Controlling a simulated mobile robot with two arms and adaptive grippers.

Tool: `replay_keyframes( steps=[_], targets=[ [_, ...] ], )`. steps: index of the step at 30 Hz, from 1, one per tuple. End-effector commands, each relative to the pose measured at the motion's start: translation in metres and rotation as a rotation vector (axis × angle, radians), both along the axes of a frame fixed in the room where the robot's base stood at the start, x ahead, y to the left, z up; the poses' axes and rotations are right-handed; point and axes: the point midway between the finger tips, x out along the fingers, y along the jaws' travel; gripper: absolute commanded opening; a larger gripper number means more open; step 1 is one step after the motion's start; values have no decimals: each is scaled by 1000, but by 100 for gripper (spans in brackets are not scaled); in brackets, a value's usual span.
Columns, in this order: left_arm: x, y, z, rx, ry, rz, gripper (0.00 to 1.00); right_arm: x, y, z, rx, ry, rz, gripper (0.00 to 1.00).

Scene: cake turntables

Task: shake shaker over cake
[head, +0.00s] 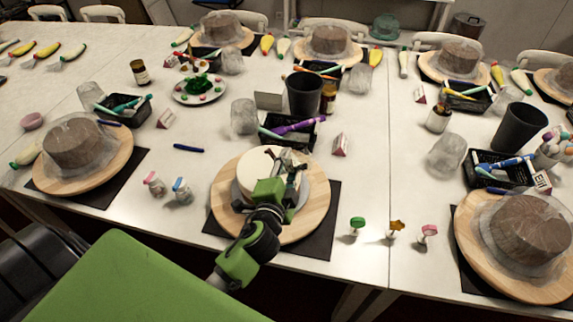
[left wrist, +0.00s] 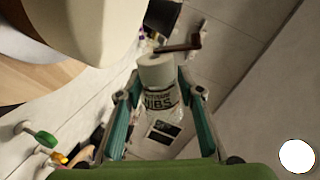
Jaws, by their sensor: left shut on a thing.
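The white cake (head: 257,163) sits on a round wooden turntable (head: 318,200) on a dark mat in the head view. My left gripper (head: 291,170) is above the right side of this cake and covers part of it. The cake's pale side (left wrist: 85,25) is close by at the upper left there. In the head view the shaker is mostly hidden by the gripper. My right gripper is not in view.
Two small shakers, pink-topped (head: 154,184) and blue-topped (head: 181,190), stand left of the turntable. Several small coloured-topped pieces (head: 392,230) stand to its right. Behind are a black basket (head: 290,138) of tools and a dark cup (head: 305,95).

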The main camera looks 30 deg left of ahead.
Motion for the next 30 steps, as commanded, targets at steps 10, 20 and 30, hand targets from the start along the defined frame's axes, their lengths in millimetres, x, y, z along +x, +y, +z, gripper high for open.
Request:
replay_keyframes(
  steps=[10, 20, 30],
  targets=[
    [-2, 7, -1, -75, -28, 1, 8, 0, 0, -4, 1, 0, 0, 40],
    [0, 2, 7, -86, -32, 0, 8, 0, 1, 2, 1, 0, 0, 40],
    [0, 4, 2, -89, -34, -1, 8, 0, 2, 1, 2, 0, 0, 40]
  ],
)
